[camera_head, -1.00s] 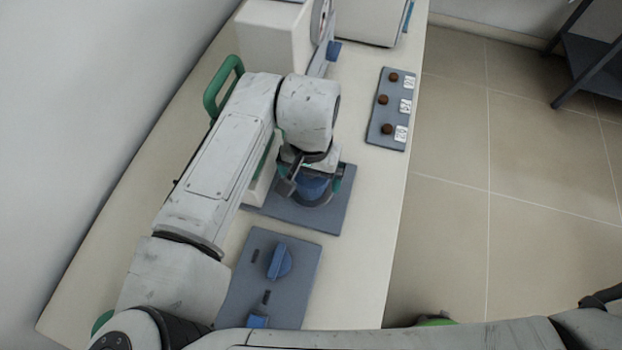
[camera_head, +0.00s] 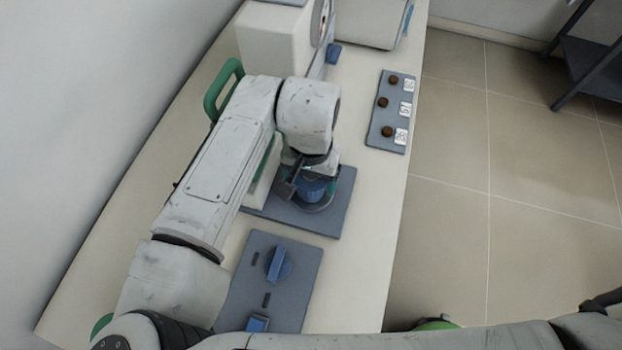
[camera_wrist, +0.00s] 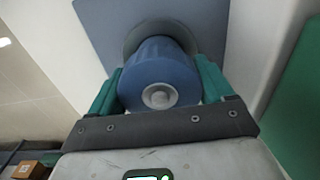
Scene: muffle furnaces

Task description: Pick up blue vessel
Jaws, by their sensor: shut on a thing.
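The blue vessel (camera_head: 312,190) is in the middle of the head view, partly hidden by my wrist. It is over a round grey ring (camera_head: 326,203) on a dark blue-grey plate (camera_head: 337,215). In the wrist view the vessel (camera_wrist: 158,80) shows a round blue top with a pale knob. My gripper (camera_wrist: 160,92) has its two green fingers on either side of the vessel, shut on it. I cannot tell whether the vessel touches the ring beneath.
A panel with a blue knob (camera_head: 278,264) lies at the front. A strip with several brown samples (camera_head: 383,102) lies along the right table edge. White furnaces (camera_head: 272,45) stand at the back, and a green handle (camera_head: 222,90) is on the left.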

